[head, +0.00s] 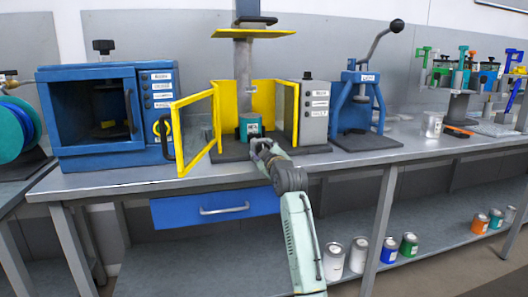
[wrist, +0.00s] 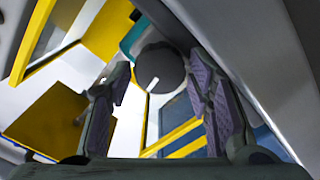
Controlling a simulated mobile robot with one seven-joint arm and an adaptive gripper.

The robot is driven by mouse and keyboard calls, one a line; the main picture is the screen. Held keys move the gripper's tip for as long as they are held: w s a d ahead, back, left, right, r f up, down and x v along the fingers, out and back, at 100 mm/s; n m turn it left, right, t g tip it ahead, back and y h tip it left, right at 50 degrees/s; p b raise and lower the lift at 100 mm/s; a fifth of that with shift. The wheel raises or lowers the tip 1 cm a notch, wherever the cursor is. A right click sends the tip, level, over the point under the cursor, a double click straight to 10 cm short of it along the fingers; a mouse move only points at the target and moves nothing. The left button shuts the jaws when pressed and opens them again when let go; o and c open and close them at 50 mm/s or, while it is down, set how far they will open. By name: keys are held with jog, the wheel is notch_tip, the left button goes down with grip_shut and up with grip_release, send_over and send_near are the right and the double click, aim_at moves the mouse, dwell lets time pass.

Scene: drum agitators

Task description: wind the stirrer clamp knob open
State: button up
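The clamp knob (wrist: 161,67) is a dark grey disc with a white line on it, seen face-on in the wrist view. The line runs from its middle toward the lower left. My gripper (wrist: 157,80) is open, with one purple-padded finger on each side of the knob and a gap to both; I cannot tell how deep the knob sits between them. In the head view my gripper (head: 260,147) is in front of the teal part (head: 250,125) at the stirrer's base, and the knob is hidden there. The stirrer has a grey column (head: 243,62) and yellow guard panels (head: 264,100).
A yellow-framed guard door (head: 180,135) stands swung open left of my gripper. A grey control box (head: 309,113) stands close on the right. A blue oven-like cabinet (head: 110,115) and a blue lever press (head: 358,105) flank the stirrer on the grey bench (head: 345,160).

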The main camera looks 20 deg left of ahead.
jog(key=shift+o, duration=1)
jog(key=shift+f, duration=0.1)
jog(key=shift+s+d, duration=0.15)
jog(key=shift+s, duration=0.05)
jog(key=v, duration=0.7)
jog(key=shift+s+d, duration=0.25)
jog(key=shift+r, duration=0.2)
